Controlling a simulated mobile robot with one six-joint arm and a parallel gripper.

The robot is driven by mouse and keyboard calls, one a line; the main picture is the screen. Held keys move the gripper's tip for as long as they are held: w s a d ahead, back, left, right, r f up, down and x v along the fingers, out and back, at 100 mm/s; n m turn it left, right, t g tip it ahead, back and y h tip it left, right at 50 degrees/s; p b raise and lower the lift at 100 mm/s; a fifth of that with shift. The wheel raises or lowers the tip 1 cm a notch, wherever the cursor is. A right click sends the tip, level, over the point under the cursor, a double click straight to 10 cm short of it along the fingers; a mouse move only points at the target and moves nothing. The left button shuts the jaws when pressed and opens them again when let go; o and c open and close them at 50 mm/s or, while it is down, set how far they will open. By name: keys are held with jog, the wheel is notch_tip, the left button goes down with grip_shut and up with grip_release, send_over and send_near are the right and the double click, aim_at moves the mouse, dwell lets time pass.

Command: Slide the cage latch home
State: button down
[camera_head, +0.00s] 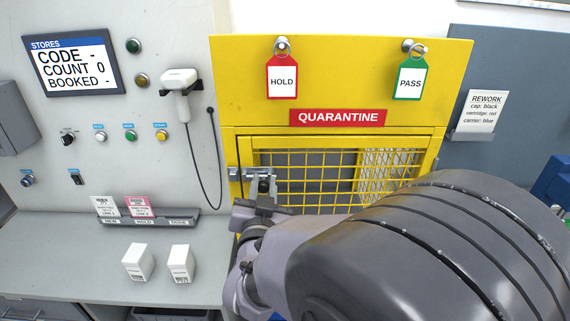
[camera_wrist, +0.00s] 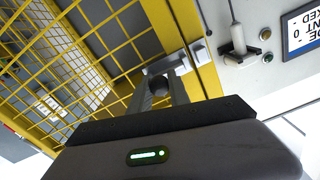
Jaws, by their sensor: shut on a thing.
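The yellow quarantine cage (camera_head: 340,130) has a mesh door (camera_head: 300,195) in a yellow frame. Its metal latch (camera_head: 246,173) lies across the left side of the door, near the frame's left post. My gripper (camera_head: 262,190) is at the latch and shut on its knob. In the wrist view my gripper's two fingers (camera_wrist: 160,92) close around the dark round latch knob (camera_wrist: 158,84). The latch bar (camera_wrist: 172,62) runs toward a pale bracket (camera_wrist: 199,51) on the yellow post. How far the bar sits in the bracket is partly hidden.
My arm covers the cage's lower right in the head view. Red HOLD (camera_head: 282,78) and green PASS (camera_head: 410,74) tags hang above the door. A scanner (camera_head: 179,82) with a cord hangs left of the cage. Two white boxes (camera_head: 138,262) stand on the grey counter (camera_head: 60,245).

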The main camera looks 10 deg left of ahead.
jog(key=a+b, duration=0.2)
jog(key=a, duration=0.1)
jog(key=shift+s+f, duration=0.1)
jog(key=shift+s, duration=0.25)
jog(key=shift+a, duration=0.15)
jog(key=c, duration=1.2)
grip_release()
jog(key=shift+s+a, duration=0.1)
jog(key=v, duration=1.7)
jog(key=shift+s+b, duration=0.2)
jog(key=shift+b, duration=0.2)
